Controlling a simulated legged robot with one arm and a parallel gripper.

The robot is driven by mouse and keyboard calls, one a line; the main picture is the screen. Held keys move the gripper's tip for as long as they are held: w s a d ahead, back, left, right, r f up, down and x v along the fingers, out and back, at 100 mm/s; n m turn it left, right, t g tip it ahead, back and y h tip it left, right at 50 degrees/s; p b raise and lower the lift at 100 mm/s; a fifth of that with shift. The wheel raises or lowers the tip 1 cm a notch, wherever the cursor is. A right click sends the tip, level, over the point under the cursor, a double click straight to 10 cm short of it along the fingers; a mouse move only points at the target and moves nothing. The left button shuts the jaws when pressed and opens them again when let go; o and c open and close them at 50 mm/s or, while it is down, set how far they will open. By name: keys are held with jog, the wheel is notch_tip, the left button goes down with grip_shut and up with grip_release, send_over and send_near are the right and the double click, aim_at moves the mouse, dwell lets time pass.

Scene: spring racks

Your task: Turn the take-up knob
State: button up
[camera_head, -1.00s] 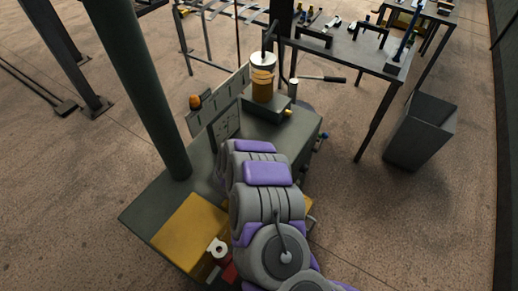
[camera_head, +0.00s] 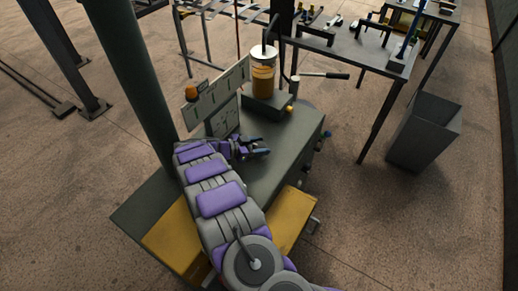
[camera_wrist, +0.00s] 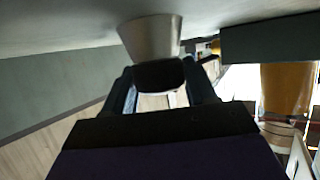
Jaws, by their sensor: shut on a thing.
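In the wrist view a silver, flared, round piece with a dark rounded end, which I take as the take-up knob (camera_wrist: 152,38), stands out from a grey surface at the top centre. My gripper (camera_wrist: 162,80) has its two fingers on either side of the dark end and is shut on it. In the head view my gripper (camera_head: 262,149) is low over the green-grey cabinet top, beside the upright panel. The knob cannot be made out in the head view, where my gripper and arm cover that area.
A jar with amber contents (camera_head: 263,76) stands on a block behind my gripper. A pale upright panel (camera_head: 226,90) with an orange dome (camera_head: 191,91) stands to the left. A green post (camera_head: 130,80) rises at left. A grey bin (camera_head: 424,134) and workbench (camera_head: 350,48) are at right.

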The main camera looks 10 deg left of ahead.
jog(key=shift+w+a+r+h, duration=0.1)
jog(key=shift+a+h, duration=0.05)
jog(key=shift+h, duration=0.15)
jog(key=o, duration=1)
jog(key=shift+c, duration=0.2)
